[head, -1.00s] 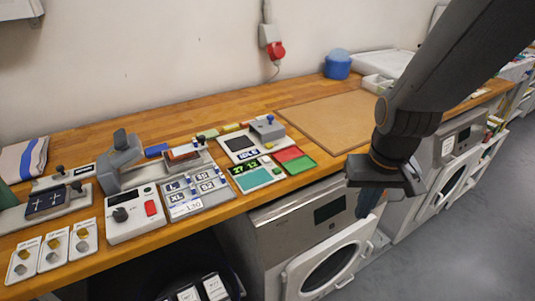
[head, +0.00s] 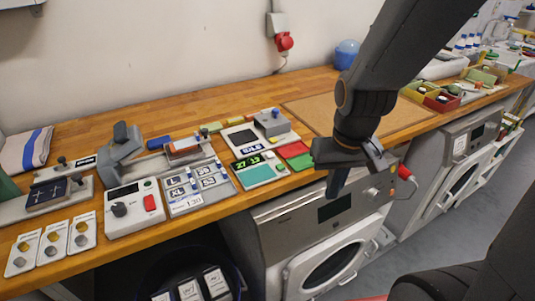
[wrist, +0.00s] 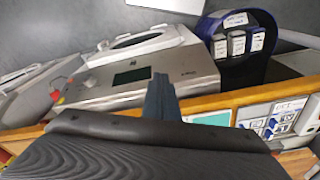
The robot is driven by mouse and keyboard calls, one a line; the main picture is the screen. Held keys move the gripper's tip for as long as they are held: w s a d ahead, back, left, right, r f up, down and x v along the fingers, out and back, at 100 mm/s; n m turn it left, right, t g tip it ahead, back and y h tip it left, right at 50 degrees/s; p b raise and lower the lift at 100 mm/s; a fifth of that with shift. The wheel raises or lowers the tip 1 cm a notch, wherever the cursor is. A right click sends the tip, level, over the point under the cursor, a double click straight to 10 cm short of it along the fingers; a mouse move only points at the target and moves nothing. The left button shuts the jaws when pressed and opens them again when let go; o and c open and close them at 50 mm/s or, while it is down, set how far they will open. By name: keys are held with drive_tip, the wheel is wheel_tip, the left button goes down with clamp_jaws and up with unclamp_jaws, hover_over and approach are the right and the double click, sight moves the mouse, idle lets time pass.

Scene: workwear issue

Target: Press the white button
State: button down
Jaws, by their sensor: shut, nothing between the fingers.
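A small unit with a teal pad (head: 259,176) and lit green displays stands near the counter's front edge in the head view. A small whitish button (head: 269,155) seems to sit beside its displays; it is too small to be sure of its colour. My gripper (head: 336,186) is shut and empty, pointing down, to the right of this unit and in front of the counter edge. In the wrist view, my shut fingers (wrist: 162,98) point toward the front of a grey machine; the teal pad (wrist: 210,118) shows just right of them. No button is clear there.
Red and green pads (head: 292,150) lie between the unit and my gripper. A labelled key panel (head: 195,187) and a device with a red switch (head: 133,207) stand to the left. A steel-fronted machine (head: 325,215) is below the counter. A brown board (head: 350,115) lies behind.

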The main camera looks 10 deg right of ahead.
drive_tip(key=w+a+r+n+t+y+p, duration=0.1)
drive_tip(key=w+a+r+n+t+p, duration=0.15)
drive_tip(key=w+n, duration=0.45)
drive_tip(key=w+a+r+n+t+y+p, duration=0.1)
drive_tip(key=w+r+n+t+p, duration=0.15)
drive_tip(key=w, duration=0.95)
drive_tip(key=w+a+r+n+t+y+p, duration=0.1)
drive_tip(key=w+a+n+y, duration=0.1)
drive_tip(key=a+n, duration=0.4)
drive_tip(key=shift+w+a+r+y, duration=0.15)
drive_tip(key=shift+w+a+y, duration=0.2)
drive_tip(key=shift+a+y, duration=0.4)
drive_tip(key=shift+a, duration=0.1)
drive_tip(key=b, duration=0.7)
hover_over(273, 155)
wheel_tip(273, 155, down, 6)
drive_tip(key=shift+s+f, duration=0.1)
drive_tip(key=shift+f, duration=0.15)
drive_tip(key=shift+s+f+b, duration=0.1)
drive_tip(key=shift+f+b, duration=0.9)
drive_tip(key=shift+f, duration=0.15)
drive_tip(key=shift+f, duration=0.45)
